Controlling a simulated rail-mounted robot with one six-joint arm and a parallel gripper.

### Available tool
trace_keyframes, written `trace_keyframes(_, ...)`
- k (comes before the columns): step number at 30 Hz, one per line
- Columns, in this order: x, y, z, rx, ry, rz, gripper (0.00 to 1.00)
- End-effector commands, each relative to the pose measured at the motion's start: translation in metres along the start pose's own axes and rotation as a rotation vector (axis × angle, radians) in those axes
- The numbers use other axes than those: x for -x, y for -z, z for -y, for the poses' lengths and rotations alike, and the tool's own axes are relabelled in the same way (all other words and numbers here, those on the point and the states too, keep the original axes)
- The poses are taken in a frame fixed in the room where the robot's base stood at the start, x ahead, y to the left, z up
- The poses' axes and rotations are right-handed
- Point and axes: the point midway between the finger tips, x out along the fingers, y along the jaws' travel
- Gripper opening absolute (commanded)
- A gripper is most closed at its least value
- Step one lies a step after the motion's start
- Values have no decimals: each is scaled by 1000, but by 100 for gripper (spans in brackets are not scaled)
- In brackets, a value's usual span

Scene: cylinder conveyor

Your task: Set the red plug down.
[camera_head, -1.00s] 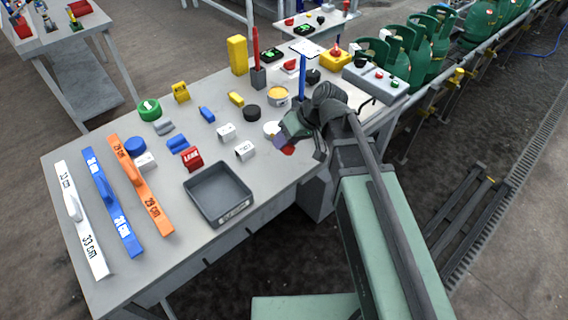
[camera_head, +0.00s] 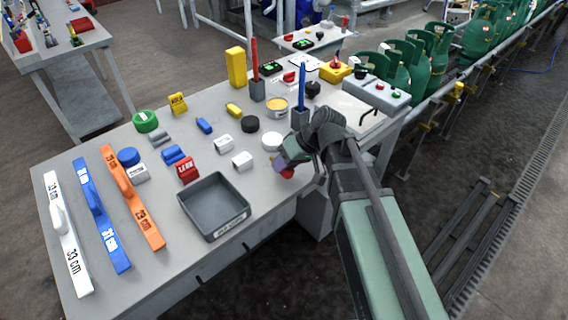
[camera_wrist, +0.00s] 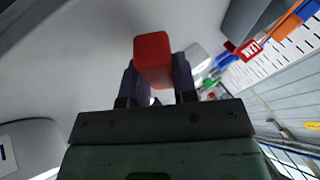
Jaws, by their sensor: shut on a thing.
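My gripper (camera_head: 283,164) is at the front edge of the table, right of the grey tray and just below the white round disc. It is shut on the red plug (camera_head: 288,172), which shows only partly in the head view. In the wrist view the red plug (camera_wrist: 152,58) is a rounded red block between the two dark purple fingers of my gripper (camera_wrist: 156,80). Its lower end is hidden by the gripper. Whether the plug touches the table cannot be told.
The table (camera_head: 215,155) holds a grey tray (camera_head: 213,206), a white disc (camera_head: 272,141), white blocks (camera_head: 242,161), a black disc (camera_head: 250,124) and a blue upright rod (camera_head: 302,85). A control box (camera_head: 375,92) stands at the right end. Some bare table lies between the small parts.

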Motion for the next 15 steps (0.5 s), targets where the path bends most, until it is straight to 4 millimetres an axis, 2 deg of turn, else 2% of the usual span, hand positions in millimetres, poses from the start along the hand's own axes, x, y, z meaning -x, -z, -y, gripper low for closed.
trace_keyframes(1,0,0,0,0,0,0,0)
trace_keyframes(2,0,0,0,0,0,0,30)
trace_keyframes(6,0,0,0,0,0,0,51)
trace_keyframes(15,3,1,2,0,0,0,52)
